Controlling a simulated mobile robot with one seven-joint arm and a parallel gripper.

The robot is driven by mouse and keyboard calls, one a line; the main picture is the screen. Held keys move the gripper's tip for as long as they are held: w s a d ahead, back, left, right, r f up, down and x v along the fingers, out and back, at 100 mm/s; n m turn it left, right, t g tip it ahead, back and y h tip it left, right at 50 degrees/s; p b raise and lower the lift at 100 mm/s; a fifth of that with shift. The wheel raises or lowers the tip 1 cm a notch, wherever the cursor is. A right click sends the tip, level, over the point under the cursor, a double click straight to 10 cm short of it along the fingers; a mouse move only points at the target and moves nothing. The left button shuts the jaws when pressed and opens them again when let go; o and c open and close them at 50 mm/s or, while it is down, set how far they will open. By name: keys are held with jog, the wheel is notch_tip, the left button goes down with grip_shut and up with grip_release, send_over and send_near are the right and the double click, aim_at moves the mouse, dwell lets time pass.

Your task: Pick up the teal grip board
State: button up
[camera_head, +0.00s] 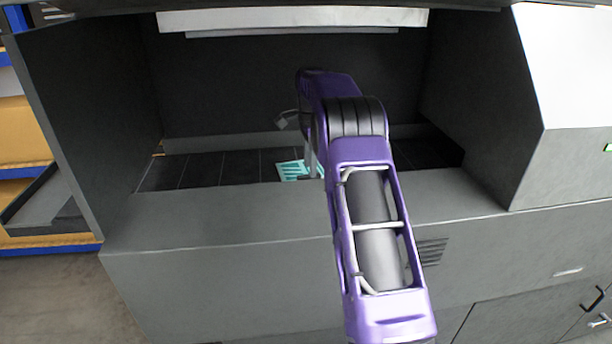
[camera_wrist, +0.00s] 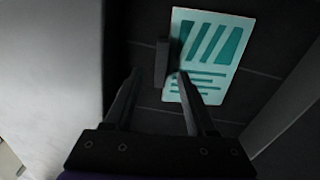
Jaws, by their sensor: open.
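The teal grip board (camera_head: 294,170) lies on the dark tiled floor of the grey booth, partly hidden behind my arm in the head view. In the wrist view the teal grip board (camera_wrist: 212,58) is a light rectangle with darker teal bars and slots. A dark upright block or handle (camera_wrist: 162,62) shows along its left edge; I cannot tell whether it is fixed to the board. My gripper (camera_wrist: 155,72) is open, its two fingers apart with nothing held between them. The right fingertip overlaps the board's left edge in the picture; contact cannot be told.
The booth has a raised grey front ledge (camera_head: 220,215) and dark side walls. A light strip (camera_head: 290,18) runs along the top back. Dark tiles (camera_head: 200,170) left of the board are clear. A shelf with yellow boxes (camera_head: 22,135) stands outside at the left.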

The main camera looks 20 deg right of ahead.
notch_tip(320, 180, down, 3)
jog(key=shift+d+f, duration=0.1)
jog(key=shift+f, duration=0.05)
jog(key=shift+c, duration=0.3)
grip_shut()
